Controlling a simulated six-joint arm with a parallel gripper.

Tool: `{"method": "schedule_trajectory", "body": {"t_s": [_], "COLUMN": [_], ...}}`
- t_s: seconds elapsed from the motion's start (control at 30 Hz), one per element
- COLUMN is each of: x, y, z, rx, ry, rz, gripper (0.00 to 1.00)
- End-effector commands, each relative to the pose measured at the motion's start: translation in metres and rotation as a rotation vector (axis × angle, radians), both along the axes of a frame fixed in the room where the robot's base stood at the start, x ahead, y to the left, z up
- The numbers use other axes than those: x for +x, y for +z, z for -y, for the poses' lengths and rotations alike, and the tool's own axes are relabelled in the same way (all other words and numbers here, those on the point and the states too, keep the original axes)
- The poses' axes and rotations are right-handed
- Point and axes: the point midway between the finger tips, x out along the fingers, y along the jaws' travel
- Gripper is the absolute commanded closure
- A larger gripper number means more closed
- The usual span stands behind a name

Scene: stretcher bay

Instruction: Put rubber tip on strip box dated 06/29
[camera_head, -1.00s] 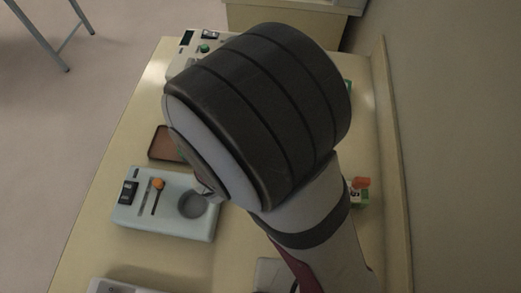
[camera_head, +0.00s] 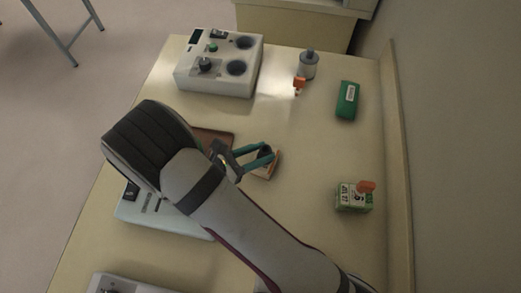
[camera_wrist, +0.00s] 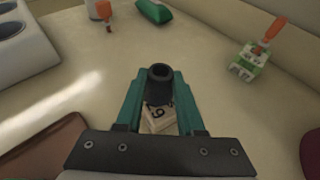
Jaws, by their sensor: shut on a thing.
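My gripper (camera_head: 258,158) has teal fingers shut on a dark rubber tip (camera_wrist: 160,73), a short black cylinder with a round hole facing up. In the head view the rubber tip (camera_head: 264,152) shows between the fingertips. A small pale box (camera_head: 264,172) with an orange-brown edge lies under the fingertips. In the wrist view this box (camera_wrist: 158,118) shows a dark figure like a 9 or 6 between the fingers; its full date is hidden. I cannot tell whether the tip touches the box.
A green-and-white calendar-like box (camera_head: 352,197) with an orange piece on it stands at right. A green case (camera_head: 347,100), a grey-topped jar (camera_head: 309,66), an orange piece (camera_head: 299,85) and a white device (camera_head: 188,78) stand farther back. A brown tray (camera_head: 222,137) lies left of the gripper.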

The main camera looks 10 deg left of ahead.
Motion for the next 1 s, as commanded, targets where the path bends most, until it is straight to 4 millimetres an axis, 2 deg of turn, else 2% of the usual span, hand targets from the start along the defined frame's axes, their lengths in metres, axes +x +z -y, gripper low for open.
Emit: {"method": "schedule_trajectory", "body": {"t_s": [0.1,0.13,0.27,0.3,0.63,1.0], "x": [0.000,0.000,0.000,0.000,-0.003,-0.066], "y": [-0.003,-0.003,-0.002,-0.002,0.003,0.039], "z": [0.000,0.000,0.000,0.000,-0.004,-0.067], "rx": [-0.001,0.000,0.000,0.000,0.001,0.004], "ry": [0.000,0.000,0.000,0.000,0.001,0.003], "rz": [-0.001,0.000,0.000,0.000,0.001,0.001], "gripper": [1.00,0.59,0.36,0.33,0.33,0.33]}}
